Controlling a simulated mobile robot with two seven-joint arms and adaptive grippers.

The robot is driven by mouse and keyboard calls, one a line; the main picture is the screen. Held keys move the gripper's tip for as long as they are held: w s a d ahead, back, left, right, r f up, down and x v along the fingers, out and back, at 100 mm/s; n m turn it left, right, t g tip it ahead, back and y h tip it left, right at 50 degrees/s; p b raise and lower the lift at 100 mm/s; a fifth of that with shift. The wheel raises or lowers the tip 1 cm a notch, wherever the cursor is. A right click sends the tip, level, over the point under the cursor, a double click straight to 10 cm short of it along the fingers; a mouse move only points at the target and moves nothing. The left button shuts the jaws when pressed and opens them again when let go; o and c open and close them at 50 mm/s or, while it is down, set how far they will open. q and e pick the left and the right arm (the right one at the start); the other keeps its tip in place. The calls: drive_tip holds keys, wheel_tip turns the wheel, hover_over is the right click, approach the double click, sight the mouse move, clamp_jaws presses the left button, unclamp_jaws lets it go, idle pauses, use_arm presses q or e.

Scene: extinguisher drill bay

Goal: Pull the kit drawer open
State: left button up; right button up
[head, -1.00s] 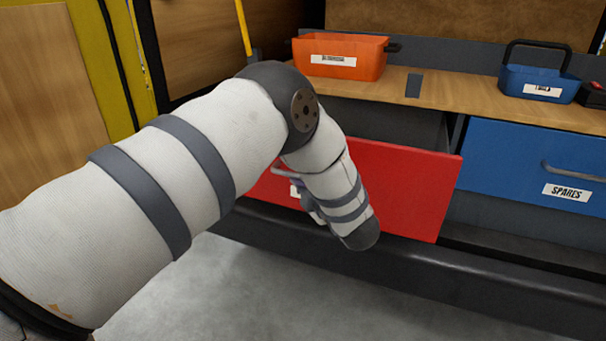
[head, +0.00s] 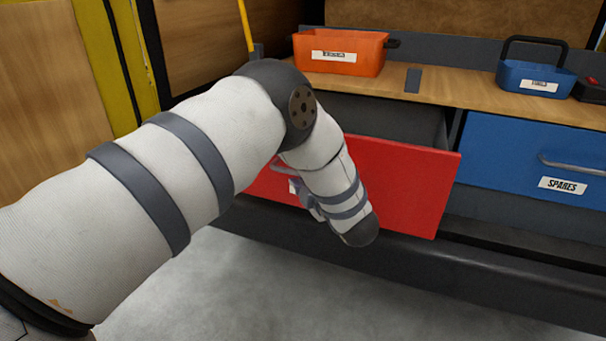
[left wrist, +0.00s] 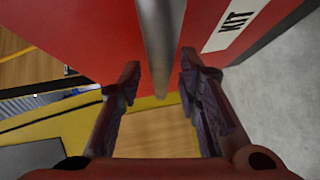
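The red kit drawer (head: 415,185) stands partly pulled out of the cabinet, and its dark interior shows behind the front panel. In the left wrist view its red front (left wrist: 95,25) carries a white KIT label (left wrist: 235,24). The grey bar handle (left wrist: 160,45) runs between the two fingers of my left gripper (left wrist: 160,75). The fingers are apart, with a narrow gap visible on each side of the bar. In the head view my left forearm covers much of the drawer front, and the gripper (head: 308,203) is mostly hidden behind it. My right gripper is not in view.
The blue spares drawer (head: 520,150) is to the right and looks closed. An orange bin (head: 340,52) and a blue carrier (head: 537,82) stand on the wooden worktop (head: 450,92). A dark rail (head: 420,268) runs below the drawers. Grey floor in front is clear.

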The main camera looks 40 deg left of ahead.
use_arm(q)
drive_tip(key=shift+d, duration=0.1)
drive_tip(key=v, duration=1.2)
